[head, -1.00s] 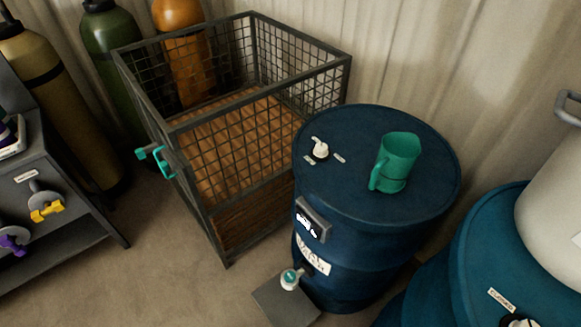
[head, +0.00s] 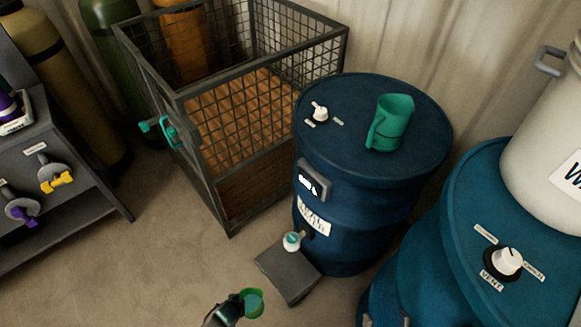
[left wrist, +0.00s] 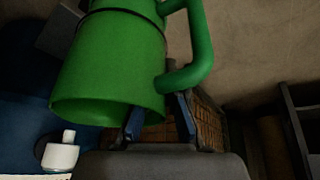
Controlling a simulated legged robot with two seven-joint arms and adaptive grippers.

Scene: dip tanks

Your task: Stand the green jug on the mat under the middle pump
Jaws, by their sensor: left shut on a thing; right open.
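The green jug (head: 252,303) hangs at the bottom of the head view, left of and below the mat. My left gripper (head: 236,307) is shut on its handle side. The left wrist view shows the jug (left wrist: 110,70) large, its handle to the right and the gripper fingers (left wrist: 160,122) at the lower handle. The mat (head: 287,278) is a grey slab at the blue drum's foot, apart from the jug. A white pump spout (head: 292,241) with a teal face sits over it.
A teal-green jug (head: 391,122) stands on the blue drum (head: 345,165). A mesh crate (head: 230,190) stands behind to the left, and a grey shelf (head: 90,200) at far left. A teal drum (head: 450,250) stands at right. The floor left of the mat is clear.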

